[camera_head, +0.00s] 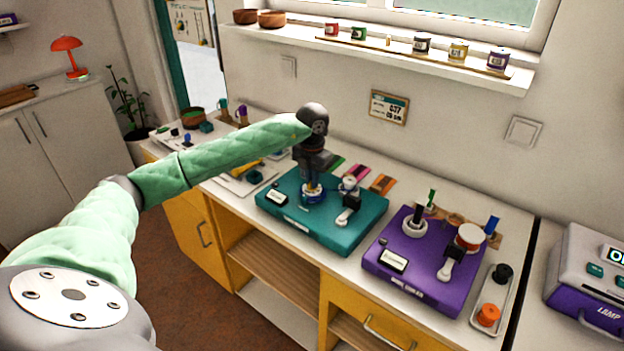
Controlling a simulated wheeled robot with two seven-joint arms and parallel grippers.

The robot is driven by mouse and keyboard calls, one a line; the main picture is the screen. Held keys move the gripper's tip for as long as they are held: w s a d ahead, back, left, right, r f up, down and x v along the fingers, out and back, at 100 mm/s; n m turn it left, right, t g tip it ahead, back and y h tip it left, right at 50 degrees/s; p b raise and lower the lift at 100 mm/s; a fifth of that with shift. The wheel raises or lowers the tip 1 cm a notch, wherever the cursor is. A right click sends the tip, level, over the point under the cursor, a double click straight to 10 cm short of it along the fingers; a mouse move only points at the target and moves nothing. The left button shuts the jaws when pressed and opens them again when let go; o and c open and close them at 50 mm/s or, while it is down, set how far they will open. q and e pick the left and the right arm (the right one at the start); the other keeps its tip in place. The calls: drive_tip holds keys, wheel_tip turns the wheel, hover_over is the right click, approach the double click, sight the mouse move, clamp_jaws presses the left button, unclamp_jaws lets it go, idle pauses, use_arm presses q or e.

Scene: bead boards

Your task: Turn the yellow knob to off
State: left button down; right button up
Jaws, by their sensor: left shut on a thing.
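The teal board (342,238) lies on the counter in the middle of the view. My left gripper (313,184) points down over its left half and is shut on a small knob above a round blue and white base (314,197). The fingers hide most of this knob, which seems to be the yellow one; its setting cannot be read. A white label plate (277,196) is left of it, and a dark-and-white lever (348,211) is right of it. My right gripper is not in view.
A purple board (410,285) with a peg, lever and label stands close on the right. A tray with an orange knob (488,315) and a black knob (502,273) is beyond it. A grey and purple lamp box (590,275) stands far right. Coloured cards (382,184) lie behind the teal board.

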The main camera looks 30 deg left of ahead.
use_arm(q)
drive_tip(key=c, duration=1.5)
unclamp_jaws()
drive_tip(key=shift+c, duration=0.2)
drive_tip(key=shift+r, duration=0.1)
